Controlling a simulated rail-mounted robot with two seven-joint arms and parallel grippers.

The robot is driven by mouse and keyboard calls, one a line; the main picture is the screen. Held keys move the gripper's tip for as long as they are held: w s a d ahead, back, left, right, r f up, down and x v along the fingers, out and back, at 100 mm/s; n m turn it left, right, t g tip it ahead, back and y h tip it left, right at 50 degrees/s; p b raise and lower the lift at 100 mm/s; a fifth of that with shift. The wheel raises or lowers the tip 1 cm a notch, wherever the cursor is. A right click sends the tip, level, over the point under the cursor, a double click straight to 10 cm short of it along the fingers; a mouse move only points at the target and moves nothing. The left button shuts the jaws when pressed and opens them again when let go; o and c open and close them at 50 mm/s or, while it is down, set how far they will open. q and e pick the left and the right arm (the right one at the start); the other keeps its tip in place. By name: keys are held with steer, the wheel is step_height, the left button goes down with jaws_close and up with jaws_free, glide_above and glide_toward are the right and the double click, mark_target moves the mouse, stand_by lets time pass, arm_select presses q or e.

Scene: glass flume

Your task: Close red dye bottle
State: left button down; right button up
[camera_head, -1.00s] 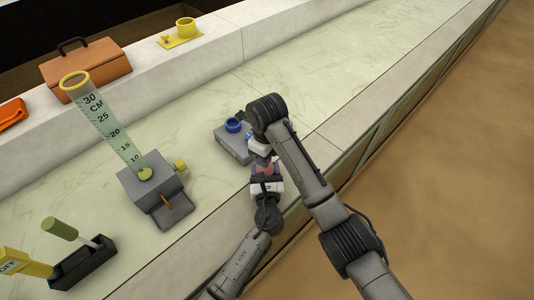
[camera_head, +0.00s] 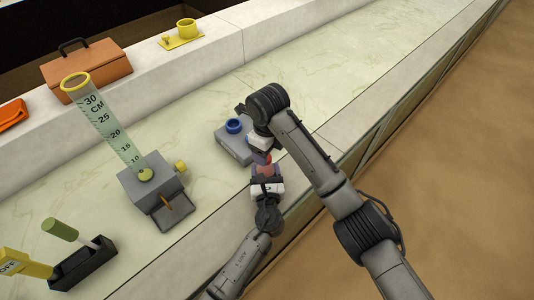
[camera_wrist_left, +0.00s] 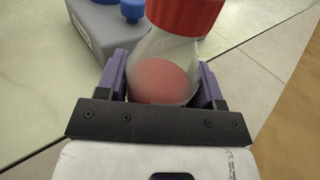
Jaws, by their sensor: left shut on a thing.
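The red dye bottle (camera_wrist_left: 166,75) is a clear conical flask with red dye in it, upright between the purple fingers of my left gripper (camera_wrist_left: 163,85). A red cap (camera_wrist_left: 184,14) sits on its neck; its top is cut off by the frame. In the head view my left gripper (camera_head: 266,174) is shut on the bottle (camera_head: 265,170) near the front of the counter. My right gripper (camera_head: 261,154) is just above the bottle, pointing down at its top. Its fingers are small and partly covered, so I cannot tell whether they hold the cap.
A grey block (camera_head: 232,145) with a blue ring (camera_head: 233,125) stands just behind my grippers. A grey stand (camera_head: 150,187) with a graduated tube (camera_head: 102,120) is to the left. A black holder (camera_head: 84,265) is at lower left. The counter at upper right is clear.

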steer(key=shift+r, duration=0.85)
steer(key=shift+r, duration=0.1)
